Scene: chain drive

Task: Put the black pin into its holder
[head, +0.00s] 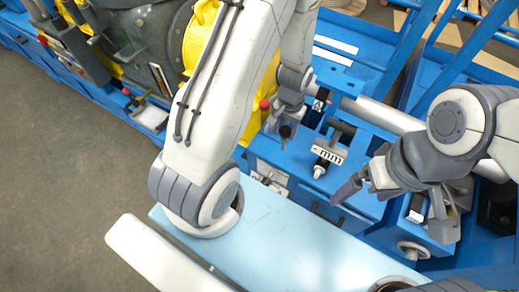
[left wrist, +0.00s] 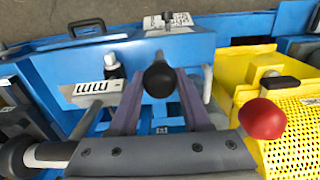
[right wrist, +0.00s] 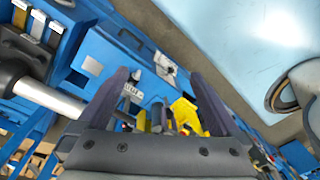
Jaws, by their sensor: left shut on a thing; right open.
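The black pin shows as a round black knob (left wrist: 159,78) between the two fingers of my left gripper (left wrist: 160,92) in the left wrist view. The gripper is shut on it. In the head view my left gripper (head: 287,112) hangs over the blue bench beside the yellow guard, with a black knob (head: 285,131) below it.
A white plate with dark markings (head: 328,152) stands on the blue bench (head: 290,160) between the grippers. A red ball knob (left wrist: 262,118) stands by the yellow guard (left wrist: 300,135). A pale blue top (head: 290,240) lies in front, clear.

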